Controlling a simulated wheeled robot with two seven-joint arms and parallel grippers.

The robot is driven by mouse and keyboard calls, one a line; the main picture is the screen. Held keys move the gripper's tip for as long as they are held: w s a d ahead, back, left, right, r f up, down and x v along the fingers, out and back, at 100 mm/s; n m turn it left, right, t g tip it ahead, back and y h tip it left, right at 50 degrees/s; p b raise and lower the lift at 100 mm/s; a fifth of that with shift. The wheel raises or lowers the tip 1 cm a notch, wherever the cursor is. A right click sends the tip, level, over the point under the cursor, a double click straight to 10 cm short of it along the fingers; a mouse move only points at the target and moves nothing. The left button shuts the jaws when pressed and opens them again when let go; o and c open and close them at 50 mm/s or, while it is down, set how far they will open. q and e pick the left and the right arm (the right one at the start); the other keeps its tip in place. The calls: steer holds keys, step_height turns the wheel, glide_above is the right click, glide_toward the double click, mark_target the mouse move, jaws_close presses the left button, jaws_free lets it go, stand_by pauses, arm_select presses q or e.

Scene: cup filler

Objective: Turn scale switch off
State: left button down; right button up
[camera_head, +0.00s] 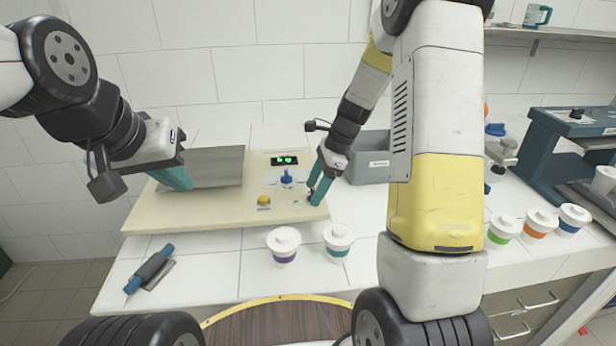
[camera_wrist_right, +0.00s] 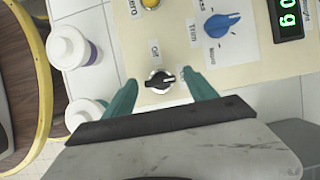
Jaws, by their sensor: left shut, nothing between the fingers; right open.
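The scale (camera_head: 225,212) is a wide beige unit on the white counter, with a steel plate (camera_head: 215,168) and a lit green display (camera_head: 285,160). Its small black rotary switch (camera_wrist_right: 160,79) shows in the right wrist view, with an "Off" label beside it; its exact setting is hard to read. My right gripper (camera_wrist_right: 161,80) is open, its teal fingers on either side of the switch. In the head view the right gripper (camera_head: 314,194) is at the panel's front right corner, hiding the switch. My left gripper (camera_head: 186,184) is shut and empty over the plate's left side.
The panel also has a blue knob (camera_wrist_right: 222,25) and a yellow button (camera_head: 264,200). Two lidded cups, purple-banded (camera_head: 284,245) and teal-banded (camera_head: 338,242), stand just in front. A grey bin (camera_head: 368,165) is behind right. A blue-handled tool (camera_head: 150,268) lies front left.

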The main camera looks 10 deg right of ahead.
steer(key=c, duration=1.4)
steer(key=shift+n, duration=0.4)
steer(key=n+g, duration=0.1)
steer(key=n, duration=0.2)
steer(key=shift+w+n+g, duration=0.15)
steer(key=shift+n+g, duration=0.25)
steer(key=n+g+h, duration=0.1)
steer(key=n, duration=0.3)
steer(key=shift+w+a+n, duration=0.1)
steer(key=shift+n, duration=0.2)
steer(key=n+h, duration=0.1)
steer(key=n, duration=0.1)
steer(key=n+g, duration=0.1)
steer(key=n, duration=0.1)
steer(key=shift+w+a+h, duration=0.1)
steer(key=shift+h, duration=0.3)
steer(key=n, duration=0.2)
steer(key=n+h, duration=0.1)
steer(key=n, duration=0.1)
steer(key=shift+a+n+g+h, duration=0.1)
steer(key=shift+n+g+h, duration=0.2)
